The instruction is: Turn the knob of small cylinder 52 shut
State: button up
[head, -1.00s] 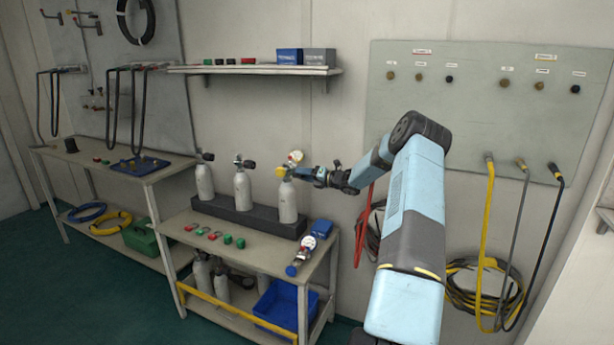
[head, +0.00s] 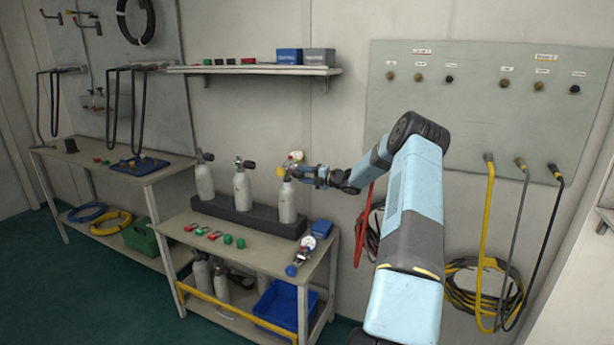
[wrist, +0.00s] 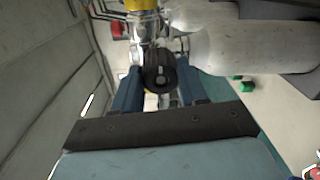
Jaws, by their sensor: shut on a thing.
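Three small white cylinders stand in a dark rack on the small bench; I cannot read their numbers. My gripper (head: 314,175) is at the top of the rightmost cylinder (head: 287,203). This cylinder also fills the upper right of the wrist view (wrist: 245,48). Its valve carries a round gauge and a yellow fitting (head: 281,172). In the wrist view the black ribbed knob (wrist: 159,78) sits between my two blue fingers (wrist: 160,88), which are shut on it. How far the knob is turned cannot be seen.
The other cylinders (head: 204,182) (head: 242,189) stand to the left in the rack (head: 240,219). Red hose (head: 364,225) hangs on the wall behind my arm.

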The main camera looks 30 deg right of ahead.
jog(key=shift+f, duration=0.25)
jog(key=o, duration=1.1)
jog(key=shift+r, duration=0.1)
jog(key=shift+c, duration=0.2)
jog(key=v, duration=1.3)
jog(key=shift+s+d, duration=0.25)
jog(key=shift+s, duration=0.05)
